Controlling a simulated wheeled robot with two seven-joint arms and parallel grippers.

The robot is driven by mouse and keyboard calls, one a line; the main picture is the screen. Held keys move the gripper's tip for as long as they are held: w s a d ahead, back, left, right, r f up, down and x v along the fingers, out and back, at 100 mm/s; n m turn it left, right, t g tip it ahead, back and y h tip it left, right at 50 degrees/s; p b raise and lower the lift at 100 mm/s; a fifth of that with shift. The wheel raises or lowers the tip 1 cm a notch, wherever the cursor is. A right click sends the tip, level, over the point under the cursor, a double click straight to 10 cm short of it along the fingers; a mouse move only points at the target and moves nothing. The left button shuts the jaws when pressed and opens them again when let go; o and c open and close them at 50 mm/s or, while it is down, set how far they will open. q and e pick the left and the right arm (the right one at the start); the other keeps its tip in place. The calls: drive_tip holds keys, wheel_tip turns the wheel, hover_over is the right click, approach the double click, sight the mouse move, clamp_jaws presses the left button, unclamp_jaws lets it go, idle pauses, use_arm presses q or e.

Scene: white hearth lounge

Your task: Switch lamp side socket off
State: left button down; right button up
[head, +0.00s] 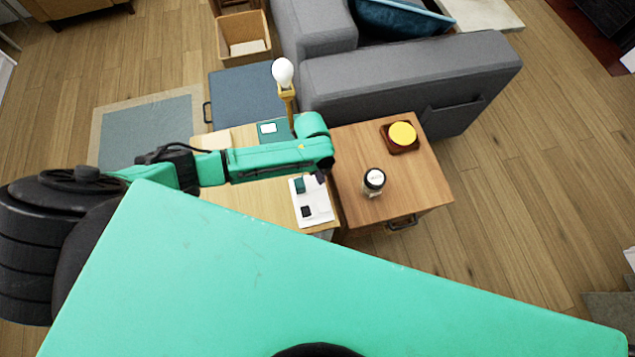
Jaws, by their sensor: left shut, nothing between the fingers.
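A white socket panel (318,207) lies on the light wooden table, with a dark green square part (299,186) on its end nearer the lamp and a black square part (306,211) on its nearer end. Whether either switch is on or off is too small to tell. The lamp, with a bare white bulb (283,72) on a brass-coloured stem, stands behind my left arm; its base is hidden. My left gripper (320,178) points down above the panel's right side, shut and empty. I cannot tell whether it touches the panel. My right gripper is out of view.
A wooden cabinet (425,188) adjoins on the right, bearing a jar (374,181) and a yellow round-topped item (402,134). A grey sofa (410,75) stands behind it. The floor at right is clear.

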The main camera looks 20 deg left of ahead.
use_arm(q)
drive_tip(key=shift+f+b, duration=0.65)
drive_tip(key=shift+f, duration=0.2)
wheel_tip(320, 180, up, 7)
drive_tip(key=p, duration=0.7)
idle(0.5)
